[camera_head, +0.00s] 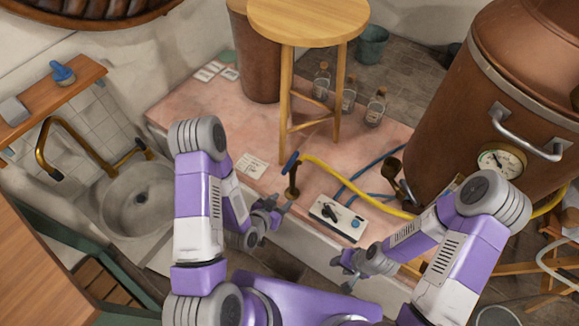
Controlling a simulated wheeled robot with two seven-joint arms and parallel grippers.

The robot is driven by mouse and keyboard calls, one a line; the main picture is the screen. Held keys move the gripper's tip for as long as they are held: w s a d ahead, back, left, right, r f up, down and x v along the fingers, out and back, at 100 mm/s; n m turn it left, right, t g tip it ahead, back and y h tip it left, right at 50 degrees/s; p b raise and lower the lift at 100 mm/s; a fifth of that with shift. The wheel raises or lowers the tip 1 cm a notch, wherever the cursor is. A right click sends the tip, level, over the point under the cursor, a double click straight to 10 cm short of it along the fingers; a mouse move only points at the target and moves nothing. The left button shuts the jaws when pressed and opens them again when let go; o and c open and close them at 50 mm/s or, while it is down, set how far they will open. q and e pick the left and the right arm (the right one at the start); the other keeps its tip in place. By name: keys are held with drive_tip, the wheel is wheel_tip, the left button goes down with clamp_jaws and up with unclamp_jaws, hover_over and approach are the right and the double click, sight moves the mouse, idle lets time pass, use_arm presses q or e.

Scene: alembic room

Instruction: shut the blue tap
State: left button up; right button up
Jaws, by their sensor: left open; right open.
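The blue tap (291,164) has a blue lever on top of an upright brass stem. It stands near the front edge of the pink platform, and a yellow hose (335,175) runs from it to the right. The lever slants from lower left to upper right; I cannot tell how far the tap is turned. My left gripper (279,208) is open, just in front of and below the tap's stem, and looks apart from it. My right gripper (341,261) is open and empty, lower right, in front of the platform.
A white control box (325,228) with a black knob lies right of the tap. A wooden stool (305,22) and several bottles (375,107) stand behind. A copper boiler (440,120) rises at right. A sink (140,200) is at left.

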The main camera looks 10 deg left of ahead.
sight(289, 164)
use_arm(q)
wheel_tip(289, 164, up, 8)
drive_tip(key=w+a+m+t+h+b, duration=0.1)
drive_tip(key=w+m+t, duration=0.1)
drive_tip(key=t, duration=0.4)
drive_tip(key=b+x, duration=0.1)
drive_tip(key=x, duration=0.1)
drive_tip(key=b+x, duration=0.2)
drive_tip(key=r+b+x, duration=0.1)
drive_tip(key=shift+w+b, duration=0.4)
drive_tip(key=shift+w, duration=0.05)
drive_tip(key=shift+w+d, duration=0.15)
drive_tip(key=shift+w, duration=0.45)
clamp_jaws()
